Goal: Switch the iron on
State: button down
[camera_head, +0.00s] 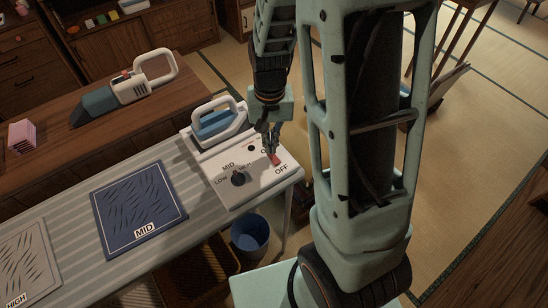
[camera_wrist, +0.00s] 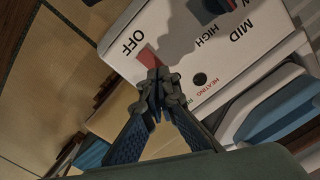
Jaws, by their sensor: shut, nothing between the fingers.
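The iron (camera_head: 219,122), blue and white, rests at the back of a white control box on the striped board's right end. It shows at the right of the wrist view (camera_wrist: 272,108). The box's front carries a dark dial (camera_head: 238,179) among LOW, MID and HIGH. A red switch (camera_head: 276,160) sits beside the OFF label; it also shows in the wrist view (camera_wrist: 147,56). The round light by HEATING (camera_wrist: 200,79) looks dark. My gripper (camera_head: 270,148) is shut and empty, its tips (camera_wrist: 158,78) at the red switch. I cannot tell whether they touch; the ON side is partly hidden.
A blue MID cloth (camera_head: 138,205) and a pale HIGH cloth (camera_head: 24,268) lie on the striped board. A handheld vacuum (camera_head: 128,88) and a pink block (camera_head: 22,135) are on the wooden counter behind. A blue bin (camera_head: 250,235) stands below the box.

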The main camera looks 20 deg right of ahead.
jog(key=shift+f+b, duration=0.6)
jog(key=shift+f, duration=0.25)
jog(key=shift+s+r, duration=0.1)
jog(key=shift+r+p, duration=2.9)
jog(key=shift+r, duration=0.6)
